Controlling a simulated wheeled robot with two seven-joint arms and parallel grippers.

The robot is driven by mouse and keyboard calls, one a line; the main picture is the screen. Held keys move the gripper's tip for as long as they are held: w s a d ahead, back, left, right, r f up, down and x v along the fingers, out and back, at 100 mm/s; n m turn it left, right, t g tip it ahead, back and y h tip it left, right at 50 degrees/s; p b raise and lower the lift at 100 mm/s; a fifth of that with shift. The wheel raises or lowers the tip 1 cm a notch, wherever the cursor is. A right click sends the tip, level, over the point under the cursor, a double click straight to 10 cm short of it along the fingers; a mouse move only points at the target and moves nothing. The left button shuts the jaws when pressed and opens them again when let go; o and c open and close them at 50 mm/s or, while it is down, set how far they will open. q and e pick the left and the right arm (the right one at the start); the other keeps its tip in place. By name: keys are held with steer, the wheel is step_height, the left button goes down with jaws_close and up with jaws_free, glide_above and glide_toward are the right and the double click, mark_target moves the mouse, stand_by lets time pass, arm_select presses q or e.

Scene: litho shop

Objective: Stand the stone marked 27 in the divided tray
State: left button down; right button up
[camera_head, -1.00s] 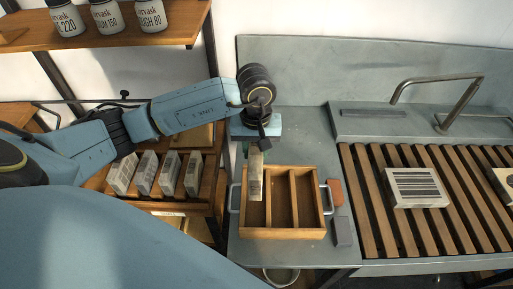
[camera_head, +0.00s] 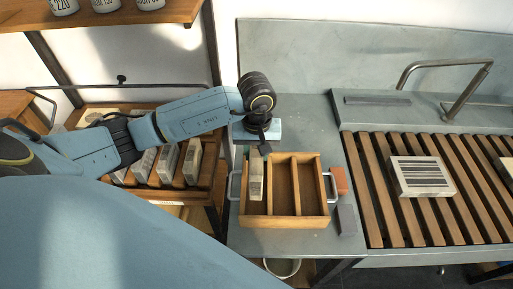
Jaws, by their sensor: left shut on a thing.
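The wooden divided tray (camera_head: 285,222) with metal side handles stands on the grey counter, its compartments open upward. My left gripper (camera_head: 264,149) is over the tray's back left edge, shut on a pale, narrow stone (camera_head: 256,183). The stone is upright in the leftmost compartment, its upper end showing near the back wall. I cannot tell whether its lower end touches the tray floor. The number on it is too small to read. The fingertips are partly hidden by the wrist. My right gripper is not in view.
A wooden rack (camera_head: 205,190) on the left holds several upright stones. A striped stone block (camera_head: 421,177) lies on the slatted sink top (camera_head: 408,222) at right. The other compartments are empty.

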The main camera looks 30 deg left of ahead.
arm_select(q)
steer(key=shift+w+f+b, duration=0.1)
steer(key=shift+f+b, duration=3.75)
steer(key=shift+f, duration=0.15)
steer(key=shift+f+b, duration=0.45)
steer(key=shift+b, duration=0.05)
steer(key=c, duration=1.4)
jaws_free()
steer(key=o, duration=0.5)
steer(key=shift+f, duration=0.1)
steer(key=shift+c, duration=0.2)
steer(key=shift+s+f, duration=0.15)
steer(key=shift+s, duration=0.1)
steer(key=shift+r+p, duration=2.3)
steer(key=shift+r, duration=2.3)
